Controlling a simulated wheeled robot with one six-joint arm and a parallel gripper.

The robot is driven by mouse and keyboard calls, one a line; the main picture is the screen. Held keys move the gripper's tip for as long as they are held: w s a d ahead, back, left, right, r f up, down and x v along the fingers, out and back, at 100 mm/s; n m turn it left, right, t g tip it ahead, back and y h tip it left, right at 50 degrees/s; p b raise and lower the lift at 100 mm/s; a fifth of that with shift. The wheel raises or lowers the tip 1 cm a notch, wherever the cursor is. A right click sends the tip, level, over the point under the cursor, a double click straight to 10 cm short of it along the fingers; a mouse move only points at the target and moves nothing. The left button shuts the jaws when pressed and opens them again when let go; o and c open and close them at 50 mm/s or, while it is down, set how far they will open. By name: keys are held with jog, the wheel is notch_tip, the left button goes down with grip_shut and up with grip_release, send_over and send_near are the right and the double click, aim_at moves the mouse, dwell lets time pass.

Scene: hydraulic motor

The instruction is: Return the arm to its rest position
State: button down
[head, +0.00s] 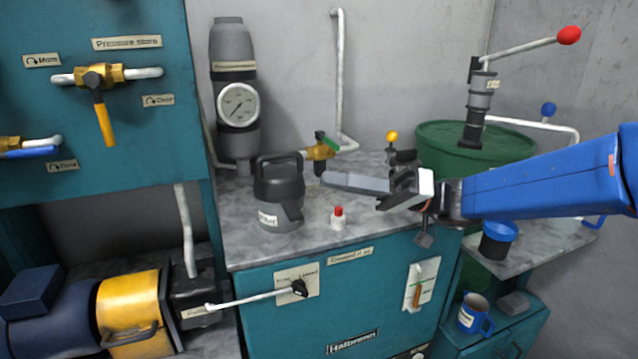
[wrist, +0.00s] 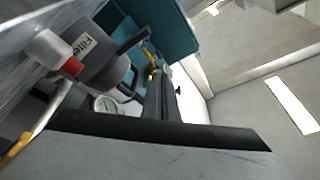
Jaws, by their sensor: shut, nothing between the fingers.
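My arm reaches in from the right edge in the head view as a blue link. My gripper (head: 345,182) points left above the grey marble worktop (head: 365,230), just right of the dark grey filler can (head: 280,195). Its long grey fingers look shut and empty. A small white bottle with a red cap (head: 338,218) stands below and in front of the fingers. In the wrist view the grey and black gripper parts (wrist: 165,132) fill the lower part. The filler can (wrist: 105,65) and the red-capped bottle (wrist: 55,52) show tilted at upper left.
Behind stand a grey cylinder with a gauge (head: 237,105) and a brass valve with green handle (head: 320,150). A green drum (head: 450,145) with a red-knobbed lever (head: 530,48) stands behind the arm. A blue-rimmed cup (head: 498,240) sits below the arm. A selector lever (head: 255,299) sticks out in front.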

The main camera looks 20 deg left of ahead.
jog(key=w+d+f, duration=0.2)
jog(key=w+d, duration=0.1)
jog(key=d, duration=0.1)
jog(key=s+d+f+m+t+h, duration=0.55)
jog(key=s+d+f+h, duration=0.35)
jog(key=s+d+f, duration=0.35)
jog(key=s+d+f+m+t+h, duration=0.1)
jog(key=d+f+m+t+h, duration=0.1)
jog(key=d, duration=0.6)
jog(key=s+d+f+m+t+h, duration=0.1)
jog(key=d+f+m+t+h, duration=0.2)
jog(key=d, duration=0.5)
jog(key=s+d+f+m+t+h, duration=0.1)
jog(key=d+f+m+t+h, duration=0.1)
jog(key=d+h, duration=0.3)
jog(key=d+f+m, duration=0.1)
jog(key=d, duration=0.2)
jog(key=shift+d+f, duration=0.25)
jog(key=shift+d, duration=0.1)
jog(key=shift+s+t, duration=0.1)
jog(key=shift+t, duration=0.15)
